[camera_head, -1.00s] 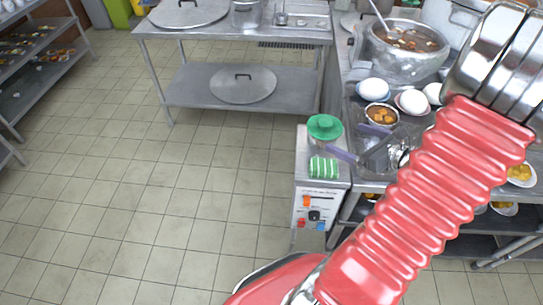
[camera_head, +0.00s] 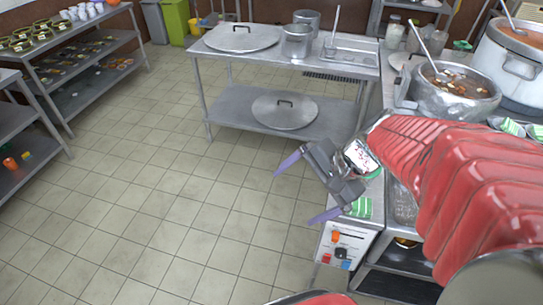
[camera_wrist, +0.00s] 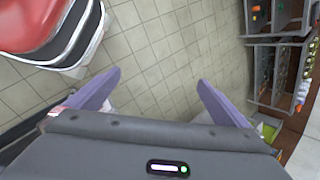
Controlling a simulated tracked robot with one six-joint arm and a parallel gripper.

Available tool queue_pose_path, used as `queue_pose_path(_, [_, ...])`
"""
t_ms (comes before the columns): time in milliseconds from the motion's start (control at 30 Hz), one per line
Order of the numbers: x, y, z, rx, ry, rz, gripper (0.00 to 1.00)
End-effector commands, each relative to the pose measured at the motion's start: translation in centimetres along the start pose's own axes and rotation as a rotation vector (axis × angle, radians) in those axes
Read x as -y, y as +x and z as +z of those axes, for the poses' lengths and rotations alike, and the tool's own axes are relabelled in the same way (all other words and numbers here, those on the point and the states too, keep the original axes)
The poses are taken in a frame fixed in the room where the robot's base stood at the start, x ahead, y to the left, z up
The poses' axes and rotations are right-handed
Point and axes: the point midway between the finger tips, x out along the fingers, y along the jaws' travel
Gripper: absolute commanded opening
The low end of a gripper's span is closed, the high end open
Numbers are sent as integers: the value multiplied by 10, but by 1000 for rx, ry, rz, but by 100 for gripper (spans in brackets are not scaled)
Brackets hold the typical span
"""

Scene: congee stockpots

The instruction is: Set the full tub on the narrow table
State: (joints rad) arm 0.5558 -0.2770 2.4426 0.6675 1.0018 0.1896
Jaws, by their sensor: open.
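My gripper (camera_head: 306,189) is open, with its two purple fingers apart over the tiled floor, left of the control cabinet. In the wrist view, only floor tiles show between the fingers (camera_wrist: 160,77). I cannot tell which table is the narrow one. I cannot pick out a full tub for certain. The green-lidded container on the cabinet is mostly hidden behind my gripper.
A control cabinet (camera_head: 343,243) has a green striped cloth (camera_head: 361,207) on top. A large steel pot (camera_head: 455,97) of food with a ladle stands at the right. Racks (camera_head: 84,62) with bowls stand at the left. The floor in the middle is clear.

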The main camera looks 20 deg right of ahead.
Motion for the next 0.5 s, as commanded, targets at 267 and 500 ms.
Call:
queue_pose_path(267, [1, -16, 44, -106, -488, 149, 100])
queue_pose_path(500, [6, -38, 68, -225, -890, 240, 100])
